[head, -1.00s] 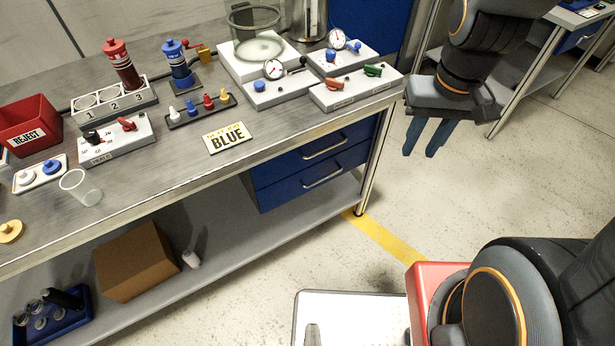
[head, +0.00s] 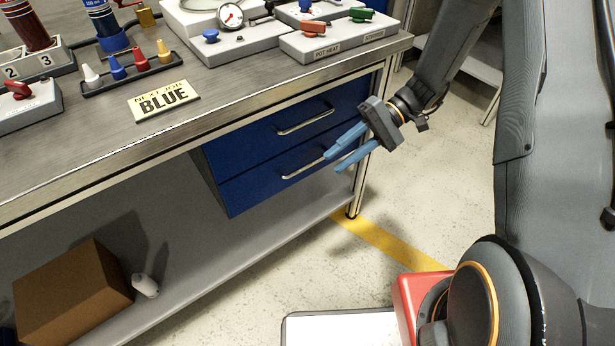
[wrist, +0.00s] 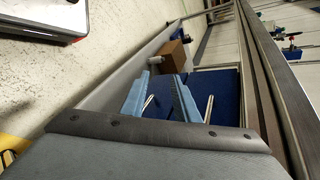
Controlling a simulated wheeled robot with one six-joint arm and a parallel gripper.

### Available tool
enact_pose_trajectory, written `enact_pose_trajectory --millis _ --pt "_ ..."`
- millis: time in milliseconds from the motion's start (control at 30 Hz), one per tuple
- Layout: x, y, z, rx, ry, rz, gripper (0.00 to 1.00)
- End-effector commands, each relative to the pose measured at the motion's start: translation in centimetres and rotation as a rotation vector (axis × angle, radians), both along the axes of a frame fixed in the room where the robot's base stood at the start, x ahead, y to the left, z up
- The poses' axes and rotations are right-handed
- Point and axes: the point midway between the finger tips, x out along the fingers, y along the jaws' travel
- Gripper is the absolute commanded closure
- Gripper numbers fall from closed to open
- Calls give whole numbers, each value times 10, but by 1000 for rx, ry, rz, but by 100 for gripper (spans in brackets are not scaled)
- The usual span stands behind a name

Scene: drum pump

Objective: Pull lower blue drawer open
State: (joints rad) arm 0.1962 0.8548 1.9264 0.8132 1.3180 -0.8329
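The lower blue drawer (head: 250,190) is closed under the bench top, with a silver bar handle (head: 300,170). The closed upper blue drawer (head: 245,142) with its own handle (head: 306,122) is directly above. My gripper (head: 334,163) is open and empty, its two blue fingers pointing at the right end of the lower handle from the right front. In the wrist view the open fingers (wrist: 159,82) show the lower handle (wrist: 149,103) between them in the picture, and the upper handle (wrist: 209,108) lies right of both fingers. I cannot tell whether a finger touches the drawer.
The bench edge (head: 180,150) overhangs the drawers. A bench leg (head: 362,180) stands just right of them. A cardboard box (head: 75,295) and a white bottle (head: 146,285) sit on the lower shelf.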

Motion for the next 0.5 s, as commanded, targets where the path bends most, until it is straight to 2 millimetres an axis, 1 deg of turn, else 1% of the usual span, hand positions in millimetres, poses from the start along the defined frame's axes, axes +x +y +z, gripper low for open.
enact_pose_trajectory --millis 33,100,200,333,400,500 --pt "15 2 -29 64 3 -21 72" --pt "32 4 -50 158 -9 -48 72" --pt "55 6 -75 278 -34 -89 72" --pt "75 4 -97 387 -69 -134 72" --pt "82 3 -103 424 -84 -151 72" --pt "88 3 -108 456 -97 -165 72"
